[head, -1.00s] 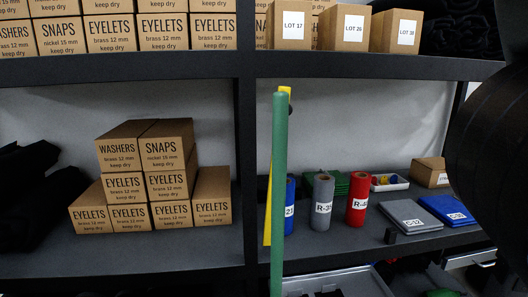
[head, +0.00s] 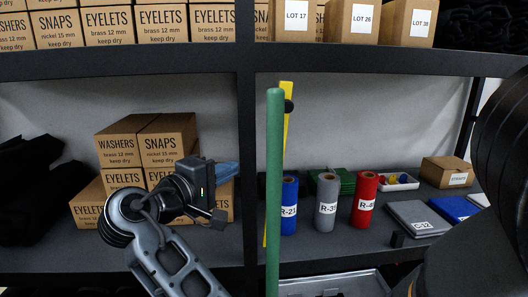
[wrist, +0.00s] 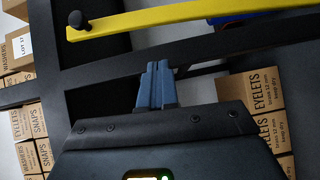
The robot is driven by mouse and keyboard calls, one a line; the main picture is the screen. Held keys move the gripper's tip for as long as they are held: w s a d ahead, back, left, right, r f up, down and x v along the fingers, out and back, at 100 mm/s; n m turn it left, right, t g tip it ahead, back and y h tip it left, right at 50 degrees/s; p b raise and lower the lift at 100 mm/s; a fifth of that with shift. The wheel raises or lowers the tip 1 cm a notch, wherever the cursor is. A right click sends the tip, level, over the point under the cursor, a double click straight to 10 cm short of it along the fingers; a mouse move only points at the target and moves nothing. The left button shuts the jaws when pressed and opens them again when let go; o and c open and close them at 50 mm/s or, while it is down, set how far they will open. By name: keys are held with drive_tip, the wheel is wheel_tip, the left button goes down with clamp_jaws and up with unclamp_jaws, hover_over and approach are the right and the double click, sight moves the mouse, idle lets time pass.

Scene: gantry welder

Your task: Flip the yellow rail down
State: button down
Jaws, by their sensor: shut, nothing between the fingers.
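The yellow rail (head: 287,93) stands nearly upright in the head view, partly hidden behind a green post, with a black knob (head: 289,106) near its top. In the wrist view the yellow rail (wrist: 190,17) crosses the top of the picture, with its knob (wrist: 76,20) at the left end. My gripper (head: 232,171) is left of the rail in the head view, in front of the stacked boxes, its blue fingers pointing right. In the wrist view the fingers (wrist: 157,68) are together and empty, apart from the rail.
The green post (head: 274,190) stands upright between my gripper and the right shelf bay. Behind are black shelving (head: 150,58) and boxes (head: 165,140). Blue, grey and red rolls (head: 327,205) stand right of the rail, with flat packs (head: 415,218) beside them.

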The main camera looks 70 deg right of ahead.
drive_tip(key=shift+s+r+m+g+y, duration=0.25)
drive_tip(key=shift+r+m+g, duration=0.1)
drive_tip(key=shift+r+g, duration=0.15)
drive_tip(key=shift+s+r+m+g+y, duration=0.15)
drive_tip(key=shift+s+r+m+g, duration=0.05)
drive_tip(key=shift+r+m+g, duration=0.2)
drive_tip(key=shift+d, duration=0.1)
drive_tip(key=x, duration=1)
drive_tip(key=shift+p, duration=0.4)
drive_tip(key=shift+w, duration=0.1)
